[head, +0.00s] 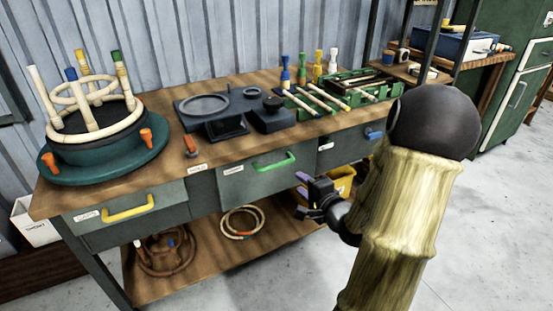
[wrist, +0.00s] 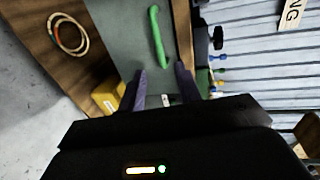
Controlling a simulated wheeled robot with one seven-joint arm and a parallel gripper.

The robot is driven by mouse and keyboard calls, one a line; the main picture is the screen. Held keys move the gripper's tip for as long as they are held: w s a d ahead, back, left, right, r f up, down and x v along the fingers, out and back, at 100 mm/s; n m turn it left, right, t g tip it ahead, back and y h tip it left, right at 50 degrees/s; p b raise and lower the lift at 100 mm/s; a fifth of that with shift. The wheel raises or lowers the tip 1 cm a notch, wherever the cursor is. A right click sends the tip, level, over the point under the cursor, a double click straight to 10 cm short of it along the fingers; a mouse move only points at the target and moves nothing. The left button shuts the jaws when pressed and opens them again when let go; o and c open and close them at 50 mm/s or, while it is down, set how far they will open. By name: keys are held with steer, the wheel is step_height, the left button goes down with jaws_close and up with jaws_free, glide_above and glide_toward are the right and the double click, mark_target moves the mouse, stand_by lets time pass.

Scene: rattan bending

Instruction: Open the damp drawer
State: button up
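The workbench has a row of grey-green drawers. The middle drawer (head: 235,184) has a green handle (head: 274,163) and a small white label that is too small to read surely. It looks shut. The green handle also shows in the wrist view (wrist: 157,38), beyond the fingertips. The left drawer (head: 165,211) has a yellow handle (head: 129,209); the right drawer (head: 345,145) has a blue handle, partly behind my arm. My gripper (head: 306,187) is in front of the bench, right of and below the green handle. In the wrist view its purple fingers (wrist: 161,70) are apart and empty.
On the bench top are a teal round form with rattan rings (head: 110,155), a dark plate fixture (head: 205,105) and a green rack of sticks (head: 330,97). Rattan coils (head: 240,223) and a yellow bin (head: 342,181) sit on the lower shelf. The floor in front is clear.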

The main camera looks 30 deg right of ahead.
mark_target(276, 166)
steer(key=w+f, duration=0.1)
steer(key=w, duration=0.4)
steer(key=w+f, duration=0.1)
steer(key=w, duration=0.4)
steer(key=w+f+b, duration=0.1)
steer(key=w, duration=0.4)
steer(key=shift+a+f, duration=0.3)
steer(key=shift+a, duration=0.05)
jaws_close()
